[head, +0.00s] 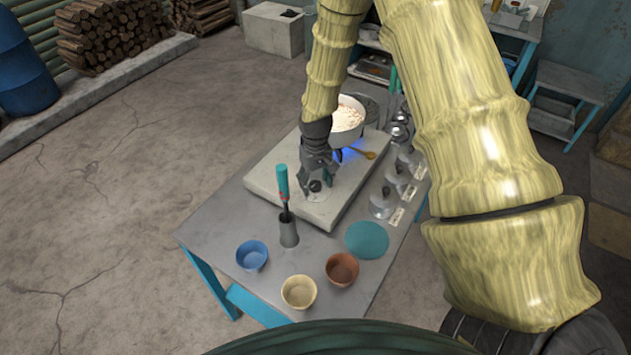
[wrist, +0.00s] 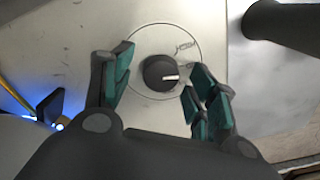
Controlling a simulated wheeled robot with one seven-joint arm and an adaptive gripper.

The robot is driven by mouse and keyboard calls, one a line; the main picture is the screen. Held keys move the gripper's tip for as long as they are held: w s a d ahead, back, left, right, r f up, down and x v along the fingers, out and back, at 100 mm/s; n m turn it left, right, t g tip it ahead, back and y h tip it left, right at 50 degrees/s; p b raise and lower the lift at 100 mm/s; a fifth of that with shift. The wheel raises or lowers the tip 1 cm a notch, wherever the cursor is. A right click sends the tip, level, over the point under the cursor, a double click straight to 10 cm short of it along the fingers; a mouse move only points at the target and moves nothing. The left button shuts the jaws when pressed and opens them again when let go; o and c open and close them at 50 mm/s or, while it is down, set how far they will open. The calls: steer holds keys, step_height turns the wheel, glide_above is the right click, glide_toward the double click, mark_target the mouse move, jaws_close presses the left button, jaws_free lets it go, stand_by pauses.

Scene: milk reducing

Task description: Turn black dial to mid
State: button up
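The black dial (wrist: 160,73) sits on a round plate on the grey cooktop, and its white pointer mark faces right in the wrist view. In the head view the dial (head: 315,186) shows just below my gripper (head: 318,178). My gripper (wrist: 158,92) has its teal-padded fingers apart, one on each side of the dial. The left finger is clear of the dial; the right finger is close to its edge, and I cannot tell whether it touches. A blue flame glow shows under a white pot (head: 346,133) behind my gripper.
A grey cup (head: 288,232) holding a teal-handled tool (head: 283,182) stands close in front of the cooktop (head: 262,178). Blue (head: 252,255), cream (head: 299,292) and brown (head: 342,269) bowls and a teal disc (head: 367,239) lie nearer. Several metal canisters line the right side. A wooden spoon (head: 362,153) lies by the pot.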

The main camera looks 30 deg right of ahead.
mark_target(315, 184)
step_height(315, 184, up, 12)
stand_by(0.9)
stand_by(0.4)
